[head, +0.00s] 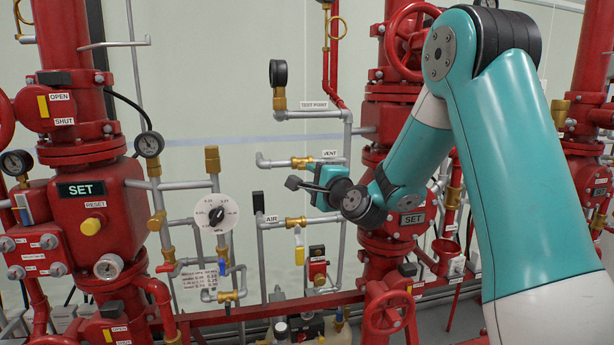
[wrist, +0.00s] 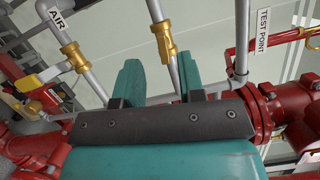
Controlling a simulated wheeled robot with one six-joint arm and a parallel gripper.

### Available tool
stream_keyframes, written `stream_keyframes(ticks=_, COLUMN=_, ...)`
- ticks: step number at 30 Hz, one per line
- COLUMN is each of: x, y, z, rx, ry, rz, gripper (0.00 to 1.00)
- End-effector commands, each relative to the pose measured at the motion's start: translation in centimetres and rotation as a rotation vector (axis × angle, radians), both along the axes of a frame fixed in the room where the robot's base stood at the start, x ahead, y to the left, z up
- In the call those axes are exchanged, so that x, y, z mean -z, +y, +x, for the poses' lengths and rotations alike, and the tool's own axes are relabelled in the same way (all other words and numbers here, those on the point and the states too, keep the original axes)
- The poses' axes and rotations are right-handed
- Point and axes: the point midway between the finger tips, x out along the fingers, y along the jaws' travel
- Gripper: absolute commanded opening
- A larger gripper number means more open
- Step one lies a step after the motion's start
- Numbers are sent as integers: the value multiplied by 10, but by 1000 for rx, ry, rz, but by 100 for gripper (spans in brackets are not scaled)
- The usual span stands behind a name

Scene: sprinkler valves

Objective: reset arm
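My teal arm reaches in from the right in the head view, bent at the elbow, with my gripper (head: 306,184) at mid-height among the grey pipes. In the wrist view, my gripper (wrist: 160,75) has its two teal fingers apart with nothing held between them. A brass fitting on the VENT pipe (head: 302,162) is just above and left of the gripper in the head view. In the wrist view, a brass valve (wrist: 166,45) on a grey pipe shows beyond the gap between the fingers. Contact with the pipework cannot be told.
A red valve body with a SET plate (head: 80,190) stands at left, another (head: 411,218) behind my arm. A white dial (head: 216,213), AIR pipe (head: 271,219) and black gauge (head: 278,74) are nearby. The pale wall area at upper middle has some free room.

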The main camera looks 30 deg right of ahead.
Motion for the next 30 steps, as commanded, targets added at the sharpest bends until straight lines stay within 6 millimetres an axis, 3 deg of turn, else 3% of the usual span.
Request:
stream_keyframes(ticks=15, x=-1, y=1, z=-2, rx=0, ry=0, rz=1, gripper=36)
stream_keyframes(ticks=18, x=-1, y=11, z=-3, rx=-30, ry=20, rz=-23, gripper=36)
stream_keyframes(ticks=20, x=-2, y=30, z=-6, rx=-83, ry=54, rz=-71, gripper=36)
stream_keyframes(ticks=23, x=0, y=84, z=-20, rx=-249, ry=155, rz=-227, gripper=36)
stream_keyframes(ticks=26, x=7, y=151, z=-56, rx=-491, ry=272, rz=-461, gripper=36)
stream_keyframes(ticks=27, x=11, y=175, z=-77, rx=-598, ry=313, rz=-564, gripper=36)
stream_keyframes(ticks=30, x=23, y=221, z=-136, rx=-868, ry=392, rz=-821, gripper=36)
